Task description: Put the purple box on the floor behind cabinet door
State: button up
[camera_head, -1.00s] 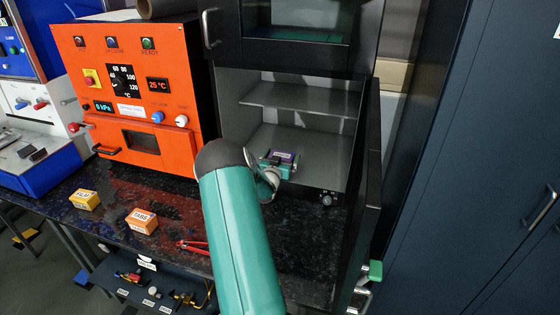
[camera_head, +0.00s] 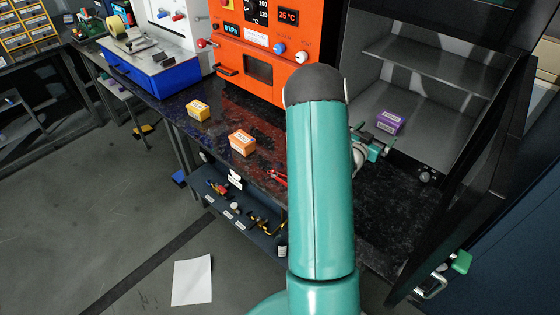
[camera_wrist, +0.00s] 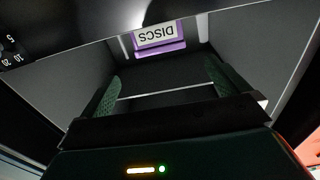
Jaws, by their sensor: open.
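The purple box (camera_head: 389,122) sits on the grey floor of the open cabinet (camera_head: 430,125), below its inner shelf. Its white label reads DISCS in the wrist view, where the box (camera_wrist: 158,40) appears upside down at the top middle. My gripper (camera_head: 386,142) is just in front of the box at the cabinet's opening, open and empty. In the wrist view its two green finger pads (camera_wrist: 160,90) stand apart with a gap between them, and the box is beyond them. The cabinet door (camera_head: 470,185) stands open on the right, with a handle and a green piece near its lower end.
An orange machine (camera_head: 262,50) stands left of the cabinet. A yellow box (camera_head: 197,110), an orange box (camera_head: 242,142) and red pliers (camera_head: 277,176) lie on the dark counter.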

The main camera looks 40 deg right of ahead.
jog(key=w+a+r+n+t+y, duration=0.2)
jog(key=w+a+r+t+y, duration=0.3)
jog(key=w+a, duration=0.55)
jog(key=w+a+r+n+t+y, duration=0.1)
jog(key=w+a+r+y, duration=0.15)
jog(key=a, duration=0.35)
jog(key=w+a+r+n+y, duration=0.2)
jog(key=a+r, duration=0.1)
jog(key=a, duration=0.4)
jog(key=w+a+r+n+t+y, duration=0.1)
jog(key=w+a+r+y, duration=0.15)
jog(key=a, duration=0.35)
jog(key=s+a+r+n+y, duration=0.2)
jog(key=s+a+r+n, duration=0.1)
jog(key=a, duration=0.6)
jog(key=s+a+r+n+y, duration=0.2)
jog(key=s+a+r+y, duration=0.15)
jog(key=a, duration=0.55)
jog(key=s+a+n+g, duration=0.4)
jog(key=s+a, duration=0.6)
jog(key=s, duration=0.5)
jog(key=shift+s+a+r+n, duration=0.15)
jog(key=shift+s+r+n, duration=0.1)
jog(key=shift+r+n, duration=0.3)
jog(key=shift+f, duration=0.1)
